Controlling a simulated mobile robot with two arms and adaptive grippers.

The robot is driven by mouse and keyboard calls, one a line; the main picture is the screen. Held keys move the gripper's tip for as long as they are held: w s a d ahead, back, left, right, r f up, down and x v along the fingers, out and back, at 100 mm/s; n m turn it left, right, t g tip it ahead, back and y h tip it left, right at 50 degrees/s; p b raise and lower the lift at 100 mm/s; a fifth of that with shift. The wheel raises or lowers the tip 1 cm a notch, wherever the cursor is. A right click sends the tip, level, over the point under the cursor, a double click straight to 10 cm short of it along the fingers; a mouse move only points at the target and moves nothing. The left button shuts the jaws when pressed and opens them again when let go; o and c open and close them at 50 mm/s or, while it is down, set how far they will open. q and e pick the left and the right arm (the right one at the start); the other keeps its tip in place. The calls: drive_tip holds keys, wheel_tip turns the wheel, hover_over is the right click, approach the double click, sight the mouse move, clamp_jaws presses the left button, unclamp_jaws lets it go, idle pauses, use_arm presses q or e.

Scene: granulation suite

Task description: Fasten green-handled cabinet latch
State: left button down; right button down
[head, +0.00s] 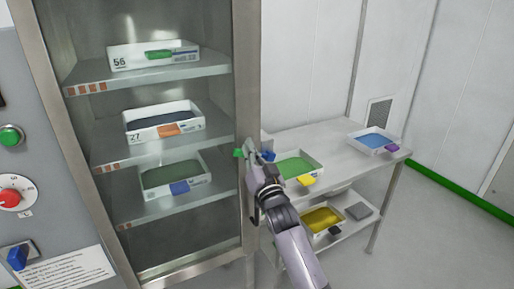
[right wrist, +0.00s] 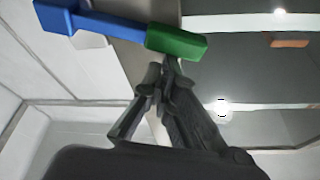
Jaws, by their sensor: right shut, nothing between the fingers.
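The tall steel cabinet (head: 243,60) has a glass front, shut as far as I can see. On its right-hand frame is the latch's green handle (head: 239,153), with a blue part (head: 267,156) to its right. In the right wrist view the green handle (right wrist: 177,42) is a block at the end of a blue bar (right wrist: 112,27), which ends in a larger blue block. My right gripper (head: 251,151) is at the latch, shut and empty. Its fingertips (right wrist: 169,65) are just below the green handle in the wrist view; whether they touch is unclear. My left gripper is out of view.
Trays with coloured tags stand on the shelves behind the glass. A steel table (head: 335,140) right of the cabinet holds a green-filled tray (head: 318,158) close to my right arm and a blue-filled tray (head: 372,150). A yellow-filled tray (head: 345,222) is below. Floor at right is clear.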

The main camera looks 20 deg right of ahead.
sight(242, 157)
drive_tip(key=shift+s+a+f+n+y+b, duration=0.1)
drive_tip(key=shift+a+f+n+y+b, duration=0.35)
drive_tip(key=shift+n, duration=0.6)
drive_tip(key=shift+a+f+n+y+b, duration=0.1)
drive_tip(key=shift+f+n+y, duration=0.3)
drive_tip(key=shift+f+n, duration=0.45)
drive_tip(key=shift+s+a+f+n+y+b, duration=0.1)
drive_tip(key=shift+a+f+n+y+b, duration=0.3)
drive_tip(key=shift+n, duration=0.8)
drive_tip(key=shift+d+f, duration=0.1)
wheel_tip(242, 157, up, 4)
drive_tip(key=p, duration=0.3)
drive_tip(key=shift+w, duration=0.15)
drive_tip(key=b+v, duration=0.2)
drive_tip(key=v, duration=0.8)
